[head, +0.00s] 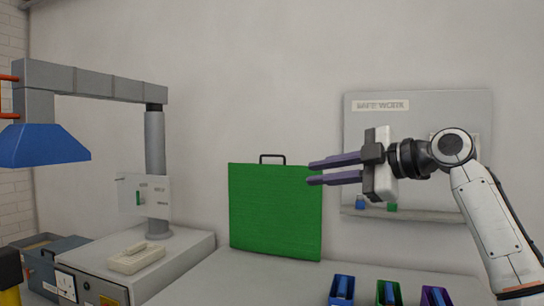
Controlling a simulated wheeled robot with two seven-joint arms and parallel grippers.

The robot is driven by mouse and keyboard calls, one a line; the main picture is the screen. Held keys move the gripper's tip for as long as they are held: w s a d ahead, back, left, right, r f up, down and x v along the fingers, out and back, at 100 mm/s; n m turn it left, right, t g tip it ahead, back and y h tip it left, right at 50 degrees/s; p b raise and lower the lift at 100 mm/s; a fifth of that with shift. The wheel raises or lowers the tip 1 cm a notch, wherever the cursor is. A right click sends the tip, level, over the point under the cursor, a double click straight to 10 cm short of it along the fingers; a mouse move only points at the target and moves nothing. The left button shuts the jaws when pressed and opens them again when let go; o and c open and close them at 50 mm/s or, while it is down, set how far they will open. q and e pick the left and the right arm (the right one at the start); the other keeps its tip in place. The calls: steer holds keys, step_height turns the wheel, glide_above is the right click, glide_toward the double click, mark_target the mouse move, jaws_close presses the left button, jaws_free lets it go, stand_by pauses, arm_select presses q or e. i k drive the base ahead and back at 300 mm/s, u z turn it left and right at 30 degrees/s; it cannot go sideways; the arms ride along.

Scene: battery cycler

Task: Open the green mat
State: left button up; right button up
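The green mat (275,212) stands upright on the table against the wall, a flat square panel with a dark handle on its top edge. My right gripper (310,172) comes in from the right with its two purple fingers pointing left. The fingers are apart with nothing between them. Their tips overlap the mat's upper right edge in the head view; I cannot tell whether they touch it. My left gripper does not show clearly; only a yellow and black part is at the lower left edge.
Blue (342,290), green (389,293) and purple bins (434,296) stand at the front right. A grey machine (190,258) with a post and blue hood (45,145) is on the left. A grey board (420,110) hangs behind my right arm. Table before the mat is clear.

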mark_target(273, 210)
steer(key=i, duration=1.55)
